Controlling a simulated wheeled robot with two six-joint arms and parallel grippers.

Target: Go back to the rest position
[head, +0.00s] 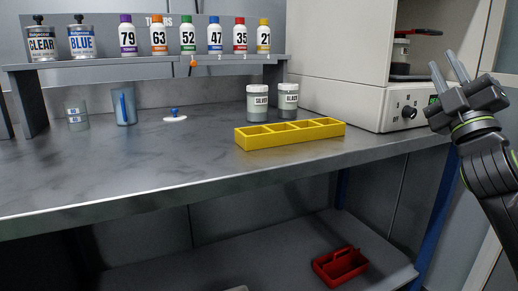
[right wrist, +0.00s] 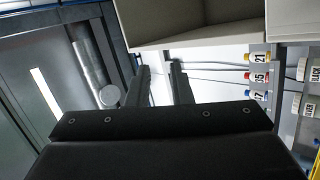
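My right gripper (head: 446,64) is raised at the right side of the head view, in front of the white cabinet-like machine. Its two fingers point up and stand apart with nothing between them. In the right wrist view the same two fingers (right wrist: 158,75) are apart and empty. My left gripper is in neither view.
The white machine (head: 345,55) with a dark knob stands on the grey bench (head: 190,160). A yellow divided tray (head: 290,139), two lidded jars, two beakers and a shelf of numbered bottles are left of it. A red tray (head: 340,272) lies on the lower shelf.

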